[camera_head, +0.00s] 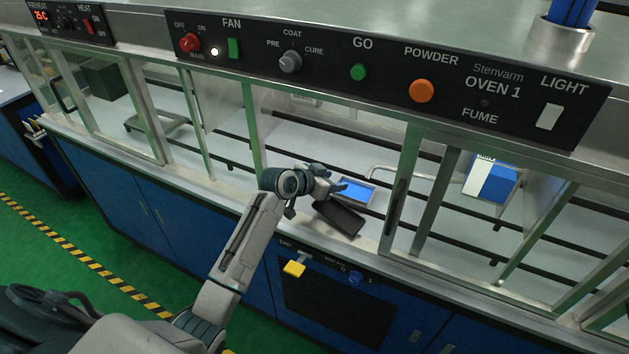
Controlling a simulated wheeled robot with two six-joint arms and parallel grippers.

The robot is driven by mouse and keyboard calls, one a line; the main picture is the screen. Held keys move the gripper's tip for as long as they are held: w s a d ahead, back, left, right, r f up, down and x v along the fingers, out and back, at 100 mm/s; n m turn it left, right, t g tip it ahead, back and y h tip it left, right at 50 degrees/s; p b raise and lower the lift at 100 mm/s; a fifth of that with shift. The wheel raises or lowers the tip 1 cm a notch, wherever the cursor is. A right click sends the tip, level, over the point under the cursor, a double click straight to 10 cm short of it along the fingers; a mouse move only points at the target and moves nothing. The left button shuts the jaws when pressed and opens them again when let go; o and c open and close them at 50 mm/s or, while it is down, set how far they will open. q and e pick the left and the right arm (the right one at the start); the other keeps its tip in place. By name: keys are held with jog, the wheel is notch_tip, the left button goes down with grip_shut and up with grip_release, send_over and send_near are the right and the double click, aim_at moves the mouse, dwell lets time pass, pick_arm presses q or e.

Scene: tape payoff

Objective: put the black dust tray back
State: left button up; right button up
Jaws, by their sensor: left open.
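The black dust tray (339,217) is a dark flat rectangular piece. It lies tilted in the picture on the pale front ledge of the oven bench, at the open front between the glass panels. My left gripper (334,182) is open and just above and behind the tray's left end. I cannot tell whether it touches the tray. My left arm comes up from the lower left and hides part of the ledge. My right gripper is not in view.
A blue rectangle in a light frame (356,191) lies just behind the tray. A blue and white box (490,181) stands inside at the right. Glass panels with metal frames flank the opening. A yellow handle (293,269) sticks out below the ledge. A control panel (390,75) runs above.

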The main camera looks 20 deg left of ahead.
pick_arm(q)
jog(key=shift+b+v, duration=1.3)
jog(key=shift+v, duration=4.6)
jog(key=s+d+f+g, duration=0.1)
jog(key=s+f, duration=0.2)
jog(key=s, duration=0.1)
jog(key=s+f+g+y, duration=0.1)
jog(key=s+f, duration=0.3)
jog(key=s+d+f+n+g+y, duration=0.1)
jog(key=s+f, duration=0.3)
jog(key=shift+d, duration=0.35)
jog(key=s+f+n+g+y, duration=0.1)
jog(key=s+f+g+y, duration=0.15)
jog(key=s, duration=0.85)
jog(key=s+f+n+g+y, duration=0.1)
jog(key=s+f+n+g, duration=0.15)
jog(key=s, duration=0.75)
jog(key=s+a+f+g, duration=0.1)
jog(key=a+f, duration=0.1)
jog(key=f, duration=1.5)
jog(key=s+a+f, duration=0.1)
jog(key=a+f, duration=0.1)
jog(key=f, duration=1.5)
jog(key=s+f+g, duration=0.1)
jog(key=s+f, duration=1.6)
jog(key=shift+s+a+b, duration=0.3)
jog(key=shift+a+b, duration=0.05)
jog(key=shift+b, duration=0.1)
